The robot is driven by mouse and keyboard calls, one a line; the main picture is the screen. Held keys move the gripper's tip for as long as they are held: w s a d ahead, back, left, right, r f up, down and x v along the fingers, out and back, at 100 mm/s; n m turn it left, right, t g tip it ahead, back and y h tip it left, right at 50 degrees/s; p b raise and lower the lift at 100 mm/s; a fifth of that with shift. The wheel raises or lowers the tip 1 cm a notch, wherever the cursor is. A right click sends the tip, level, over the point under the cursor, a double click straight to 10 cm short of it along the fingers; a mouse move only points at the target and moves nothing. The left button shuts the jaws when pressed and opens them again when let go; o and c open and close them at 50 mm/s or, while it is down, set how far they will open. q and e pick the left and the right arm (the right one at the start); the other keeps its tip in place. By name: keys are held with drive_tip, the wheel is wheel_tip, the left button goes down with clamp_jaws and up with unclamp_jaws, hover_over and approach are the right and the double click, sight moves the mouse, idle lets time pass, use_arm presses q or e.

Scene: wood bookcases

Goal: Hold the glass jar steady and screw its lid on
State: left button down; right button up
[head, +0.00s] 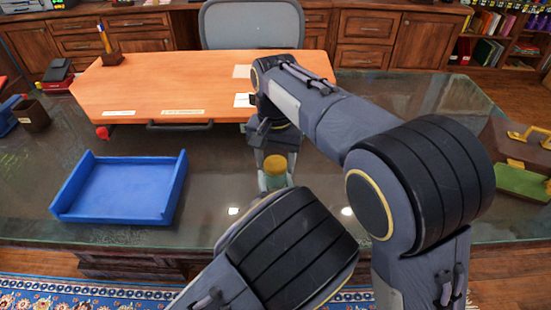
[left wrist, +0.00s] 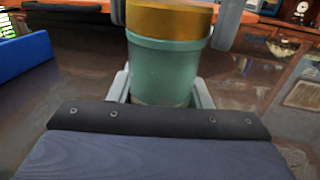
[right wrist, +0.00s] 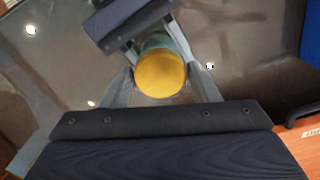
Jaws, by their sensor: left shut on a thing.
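The greenish glass jar (left wrist: 163,72) stands upright in the left wrist view, with the gold-yellow lid (left wrist: 170,18) on its top. In the head view the lid (head: 275,164) shows above the jar (head: 273,183). My left gripper (left wrist: 164,88) is shut on the jar, with a finger on each side; my left arm hides most of it in the head view. My right gripper (right wrist: 160,72) is over the jar, its open fingers on either side of the lid (right wrist: 160,74), close to it. I cannot tell how tightly the lid is seated.
A blue tray (head: 120,214) lies left of the jar on the dark glossy desk (head: 215,165). The desk between tray and jar is clear.

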drive_tip(key=o, duration=0.3)
drive_tip(key=shift+r, duration=0.1)
use_arm(q)
drive_tip(key=c, duration=0.7)
unclamp_jaws()
drive_tip(key=shift+o, duration=0.2)
use_arm(e)
wheel_tip(320, 180, up, 12)
drive_tip(key=shift+f, duration=0.1)
use_arm(q)
drive_tip(key=v, duration=0.7)
drive_tip(key=shift+s, duration=0.4)
